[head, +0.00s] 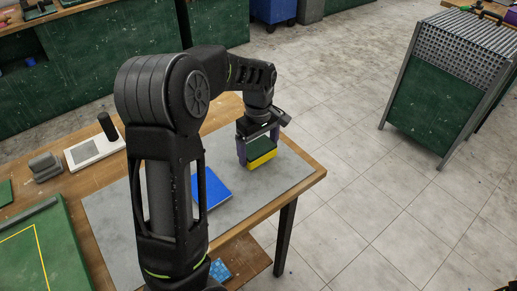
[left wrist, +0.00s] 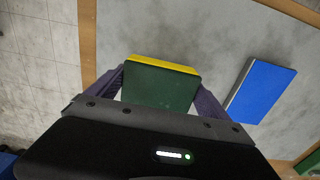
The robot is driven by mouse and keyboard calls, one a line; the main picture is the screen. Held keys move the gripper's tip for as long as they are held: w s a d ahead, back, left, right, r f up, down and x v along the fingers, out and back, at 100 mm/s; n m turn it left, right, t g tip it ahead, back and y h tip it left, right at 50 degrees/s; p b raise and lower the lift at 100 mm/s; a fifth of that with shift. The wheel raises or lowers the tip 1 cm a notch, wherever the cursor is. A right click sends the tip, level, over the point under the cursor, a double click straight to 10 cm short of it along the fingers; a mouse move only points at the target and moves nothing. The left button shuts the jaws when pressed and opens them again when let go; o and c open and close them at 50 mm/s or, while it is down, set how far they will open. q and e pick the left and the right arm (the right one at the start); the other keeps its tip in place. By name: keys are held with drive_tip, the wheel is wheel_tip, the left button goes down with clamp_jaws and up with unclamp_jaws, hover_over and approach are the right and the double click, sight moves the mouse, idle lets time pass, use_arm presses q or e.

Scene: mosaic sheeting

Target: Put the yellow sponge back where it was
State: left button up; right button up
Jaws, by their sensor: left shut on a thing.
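The yellow sponge (head: 262,159) has a dark green upper layer and is near the far right corner of the grey mat (head: 292,164). My left gripper (head: 257,146) points down, its purple fingers shut on the sponge from both sides. In the left wrist view the sponge (left wrist: 160,84) sits between the fingers of the left gripper (left wrist: 160,90), its green face toward the camera and a yellow strip along its far edge. I cannot tell whether its underside touches the mat. My right gripper is not in view.
A blue flat block (head: 212,187) lies on the mat left of the sponge; it also shows in the left wrist view (left wrist: 262,88). A white-and-grey float with a black handle (head: 107,126), a grey block (head: 44,166) and a green board (head: 40,255) are further left. Mat around the sponge is clear.

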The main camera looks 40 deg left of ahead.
sight(258, 148)
use_arm(q)
drive_tip(key=shift+f, duration=0.3)
drive_tip(key=shift+f, duration=0.15)
drive_tip(key=o, duration=1)
drive_tip(key=shift+o, duration=0.2)
wheel_tip(258, 148, up, 12)
drive_tip(key=b, duration=0.1)
drive_tip(key=shift+r, duration=0.2)
drive_tip(key=shift+f, duration=0.1)
